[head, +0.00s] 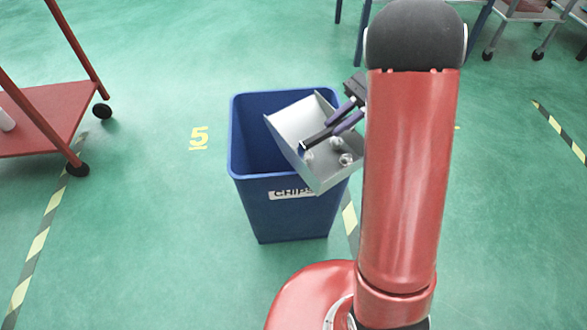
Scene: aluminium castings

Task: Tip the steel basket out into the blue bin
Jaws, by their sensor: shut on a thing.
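The blue bin (290,217) stands upright on the green floor, with a white label on its front that reads "CHIPS" in part. The steel basket (295,120) is a light grey open box, held tilted over the bin's right side. Several small silvery castings (345,160) lie inside the basket towards its lower right. My gripper (325,130) reaches in from the right and is shut on the basket; its exact grip on the wall is hard to make out. The basket hides part of the bin's rim and opening, and my red arm hides what lies to the right.
A red cart (45,118) on black castors stands at the left. Grey wheeled tables (525,12) stand at the back right. Yellow-black striped lines and a yellow "5" (198,138) mark the floor. The floor left of the bin is clear.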

